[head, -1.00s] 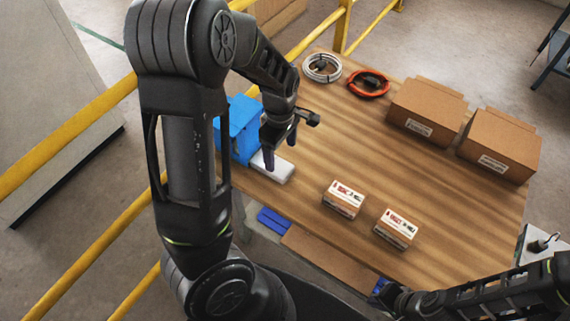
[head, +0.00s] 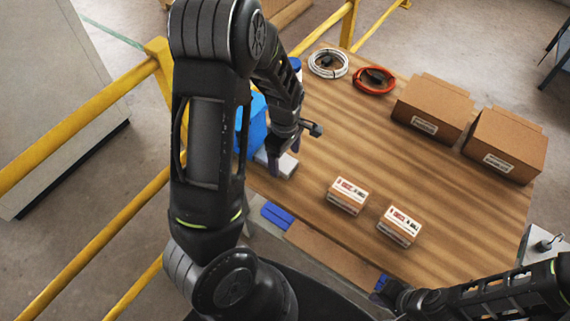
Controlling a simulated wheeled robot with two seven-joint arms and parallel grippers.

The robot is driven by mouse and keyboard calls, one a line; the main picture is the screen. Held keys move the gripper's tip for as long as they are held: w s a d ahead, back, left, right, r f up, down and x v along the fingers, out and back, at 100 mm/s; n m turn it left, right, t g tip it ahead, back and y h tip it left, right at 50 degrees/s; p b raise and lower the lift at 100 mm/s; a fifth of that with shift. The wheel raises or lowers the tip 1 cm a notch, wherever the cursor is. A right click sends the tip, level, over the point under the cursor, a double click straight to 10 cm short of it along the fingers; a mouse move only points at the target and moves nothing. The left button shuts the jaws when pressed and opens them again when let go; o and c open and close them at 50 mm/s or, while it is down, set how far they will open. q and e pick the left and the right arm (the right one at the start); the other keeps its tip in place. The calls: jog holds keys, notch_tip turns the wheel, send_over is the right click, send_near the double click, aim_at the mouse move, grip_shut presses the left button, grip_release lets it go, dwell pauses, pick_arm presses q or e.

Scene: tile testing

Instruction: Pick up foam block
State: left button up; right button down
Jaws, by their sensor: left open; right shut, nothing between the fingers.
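The foam block is a pale grey-white flat block (head: 286,167) lying on the table near its left edge, beside a blue bin (head: 252,125). My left gripper (head: 286,158) points down over the block with its fingers apart. One dark purple finger shows in front of the block and the other at its far right side. Part of the block is hidden behind the gripper, and I cannot tell whether the fingers touch it. My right gripper (head: 386,291) is low at the table's front edge, small and partly hidden, away from the block.
Two small labelled boxes (head: 347,196) (head: 399,226) stand right of the block. Two large cartons (head: 432,107) (head: 503,145), a white cable coil (head: 328,63) and a red-orange coil (head: 374,80) lie farther back. Yellow railings (head: 90,240) run along the left. The table's middle is clear.

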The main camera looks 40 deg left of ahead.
pick_arm(q)
notch_tip(320, 180, down, 2)
jog(key=shift+f, duration=0.25)
jog(key=shift+c, duration=0.2)
jog(key=c, duration=1.4)
